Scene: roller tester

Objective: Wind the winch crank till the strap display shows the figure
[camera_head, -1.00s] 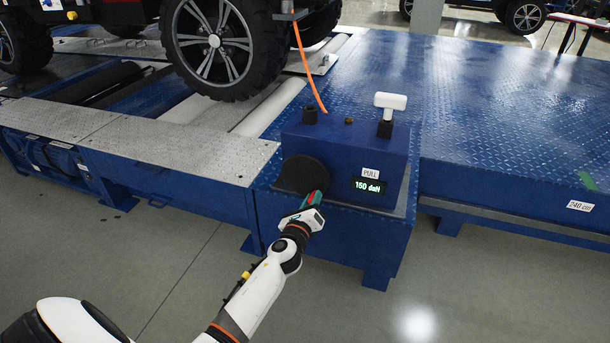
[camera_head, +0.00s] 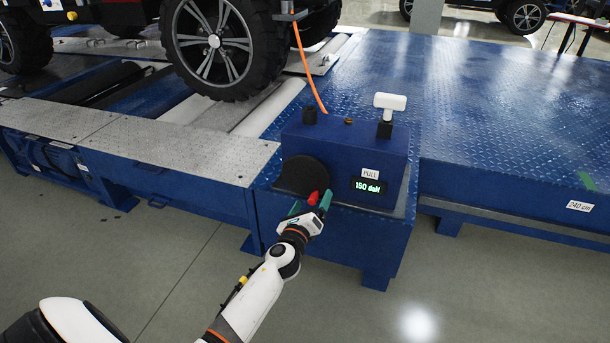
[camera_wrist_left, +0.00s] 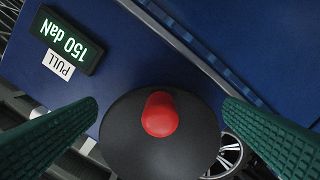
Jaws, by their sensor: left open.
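The winch is a blue box (camera_head: 343,135) with a black crank disc (camera_head: 300,177) on its front. The disc also shows in the left wrist view (camera_wrist_left: 185,150), with a red knob (camera_wrist_left: 160,114) on it. The strap display (camera_head: 367,187) reads 150 daN, under a PULL label (camera_head: 370,173). An orange strap (camera_head: 307,66) runs up from the box to the vehicle. My left gripper (camera_head: 319,199) is open at the crank. In the left wrist view its green fingers stand apart on either side of the red knob, with gaps visible. My right gripper is not in view.
A white T-shaped handle (camera_head: 389,104) stands on top of the box at the right. A vehicle wheel (camera_head: 220,45) rests behind on the rollers. A blue platform (camera_head: 500,130) extends right. The floor in front (camera_head: 480,290) is clear.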

